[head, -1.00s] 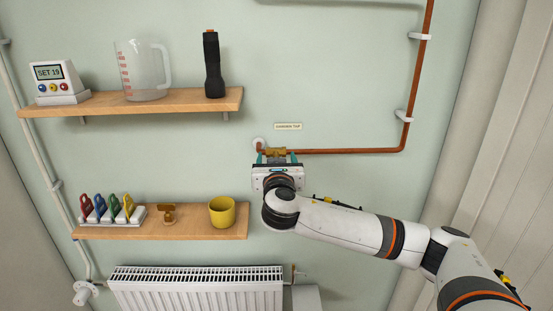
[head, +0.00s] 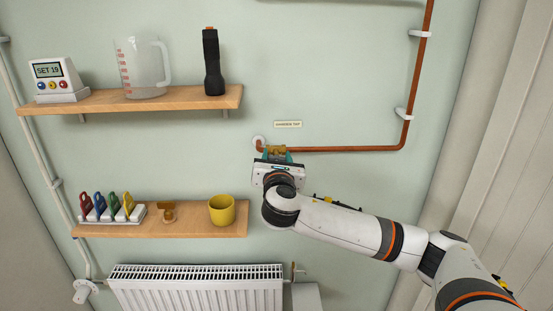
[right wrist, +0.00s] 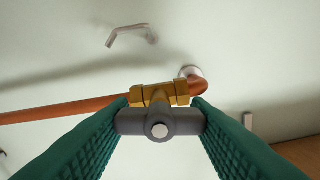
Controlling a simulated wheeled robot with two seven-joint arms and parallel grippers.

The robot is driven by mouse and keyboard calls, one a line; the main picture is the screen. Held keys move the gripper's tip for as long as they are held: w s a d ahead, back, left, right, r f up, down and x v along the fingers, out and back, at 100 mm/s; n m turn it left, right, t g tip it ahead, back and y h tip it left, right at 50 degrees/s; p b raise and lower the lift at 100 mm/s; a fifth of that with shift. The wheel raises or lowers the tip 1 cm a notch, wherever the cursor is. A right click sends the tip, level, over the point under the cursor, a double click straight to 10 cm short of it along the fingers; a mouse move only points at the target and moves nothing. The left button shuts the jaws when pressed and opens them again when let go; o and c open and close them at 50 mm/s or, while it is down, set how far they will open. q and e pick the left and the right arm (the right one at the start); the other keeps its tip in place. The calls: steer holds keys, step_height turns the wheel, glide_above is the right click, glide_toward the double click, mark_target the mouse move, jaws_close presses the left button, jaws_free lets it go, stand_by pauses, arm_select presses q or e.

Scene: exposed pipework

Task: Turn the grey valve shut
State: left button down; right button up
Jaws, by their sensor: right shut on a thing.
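The grey valve handle (right wrist: 135,122) is a short crossbar with a round pale screw at its centre, seen in the right wrist view. It sits on a brass valve body (right wrist: 157,93), which also shows on the wall in the head view (head: 277,149). My right gripper (head: 278,156) is shut on the handle, with one teal finger at each end of the bar. The bar lies at a small angle to the pipe line. In the head view the handle is hidden behind the gripper. My left gripper is not in view.
A copper pipe (head: 345,149) runs right from the valve, then up the wall. A small label (head: 288,124) is above it. The upper shelf (head: 150,99) and the lower shelf with a yellow mug (head: 222,210) are to the left. A radiator (head: 195,290) is below.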

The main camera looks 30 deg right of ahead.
steer(key=m, duration=0.4)
steer(key=shift+f+b, duration=0.15)
steer(key=shift+b, duration=0.2)
steer(key=m, duration=0.4)
steer(key=shift+d+b, duration=0.1)
steer(key=shift+b, duration=0.25)
steer(key=m+b, duration=0.1)
steer(key=m, duration=0.3)
steer(key=shift+f+m, duration=0.1)
steer(key=shift+m, duration=2.1)
steer(key=o, duration=1)
steer(key=shift+s, duration=0.1)
steer(key=shift+s+b, duration=0.1)
steer(key=shift+b, duration=0.2)
